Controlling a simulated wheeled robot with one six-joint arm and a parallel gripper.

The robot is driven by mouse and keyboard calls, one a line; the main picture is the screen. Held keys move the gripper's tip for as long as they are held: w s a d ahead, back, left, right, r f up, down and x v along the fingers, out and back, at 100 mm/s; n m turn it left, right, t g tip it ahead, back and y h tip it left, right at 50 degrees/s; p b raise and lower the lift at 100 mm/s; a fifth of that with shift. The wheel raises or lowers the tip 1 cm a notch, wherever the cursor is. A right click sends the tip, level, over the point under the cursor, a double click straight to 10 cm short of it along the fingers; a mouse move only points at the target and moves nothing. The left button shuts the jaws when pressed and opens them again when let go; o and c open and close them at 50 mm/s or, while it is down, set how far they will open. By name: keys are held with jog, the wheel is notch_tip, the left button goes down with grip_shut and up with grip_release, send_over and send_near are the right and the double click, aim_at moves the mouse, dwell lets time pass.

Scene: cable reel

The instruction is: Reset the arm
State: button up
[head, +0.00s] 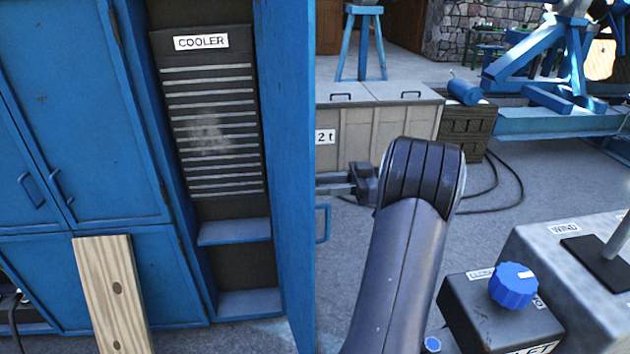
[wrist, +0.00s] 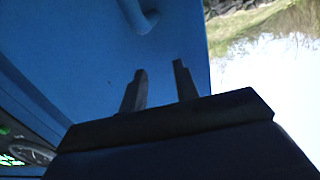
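My gripper (head: 335,184) extends left from my dark arm in the head view, at the right edge of the tall blue cabinet (head: 287,150). The cabinet edge hides its fingertips there. In the wrist view the two dark fingers (wrist: 161,72) stand apart with nothing between them. A blue surface (wrist: 80,50) lies beyond them, with a curved blue handle (wrist: 143,20) ahead of the fingertips. The fingers appear apart from the handle. A blue handle (head: 323,223) also shows below my gripper in the head view.
A black panel marked COOLER (head: 210,115) sits in the cabinet, with a wooden plank (head: 112,295) leaning in front. A control box with a blue knob (head: 513,284) and a grey WIND console (head: 560,262) stand lower right. Grey chests (head: 385,130) stand behind my arm. Black cable crosses the floor.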

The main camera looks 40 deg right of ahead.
aim_at(326, 235)
notch_tip(326, 235, down, 10)
jog(key=shift+r, duration=0.1)
jog(key=shift+a, duration=0.1)
jog(key=shift+w+a, duration=0.1)
jog(key=shift+a, duration=0.15)
dwell(0.4)
